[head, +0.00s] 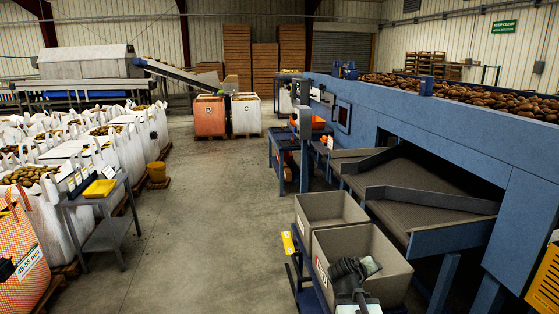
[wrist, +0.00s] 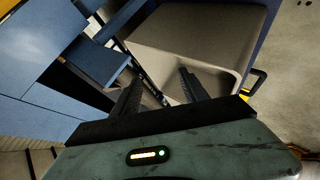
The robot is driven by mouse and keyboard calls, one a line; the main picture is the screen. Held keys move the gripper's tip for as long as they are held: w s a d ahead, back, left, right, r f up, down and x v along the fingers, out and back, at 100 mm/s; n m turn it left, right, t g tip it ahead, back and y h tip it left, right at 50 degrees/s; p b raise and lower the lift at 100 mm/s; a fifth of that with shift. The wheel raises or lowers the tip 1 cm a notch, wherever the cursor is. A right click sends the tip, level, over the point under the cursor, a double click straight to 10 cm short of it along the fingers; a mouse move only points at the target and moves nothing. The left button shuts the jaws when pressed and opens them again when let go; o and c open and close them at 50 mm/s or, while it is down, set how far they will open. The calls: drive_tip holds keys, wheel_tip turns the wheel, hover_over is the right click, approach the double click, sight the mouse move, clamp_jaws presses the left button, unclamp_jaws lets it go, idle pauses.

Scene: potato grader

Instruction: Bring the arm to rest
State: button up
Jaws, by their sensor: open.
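My arm (head: 352,283) rises from the lower edge of the head view, in front of the near grey bin (head: 379,247). In the wrist view, my gripper (wrist: 160,84) has its two dark fingers apart with nothing between them. A grey bin (wrist: 205,22) lies beyond the fingertips in that view. I cannot tell how far above or beside the bin the fingers are. The fingers themselves are hard to make out in the head view.
A second grey bin (head: 328,208) stands just behind the near one. The blue grader (head: 440,138), with a sloping outlet, fills the right. A small table (head: 107,195) with a yellow tray (head: 100,188) stands left. The concrete floor (head: 205,215) between is clear.

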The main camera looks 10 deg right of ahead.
drive_tip(key=s+a+f+g+y, duration=0.2)
drive_tip(key=s+a+f, duration=0.1)
drive_tip(key=a, duration=0.4)
drive_tip(key=s+a+f+m+g+y, duration=0.1)
drive_tip(key=s+a+f+g+y, duration=0.2)
drive_tip(key=s+a, duration=0.2)
drive_tip(key=s+a+f+g+y, duration=0.2)
drive_tip(key=s+a+f+y, duration=0.1)
drive_tip(key=a, duration=0.6)
drive_tip(key=shift+s+a+f+m, duration=0.15)
drive_tip(key=shift+s+a+m, duration=0.2)
drive_tip(key=shift+s, duration=0.45)
drive_tip(key=c, duration=0.3)
drive_tip(key=shift+d, duration=0.15)
drive_tip(key=shift+c, duration=0.2)
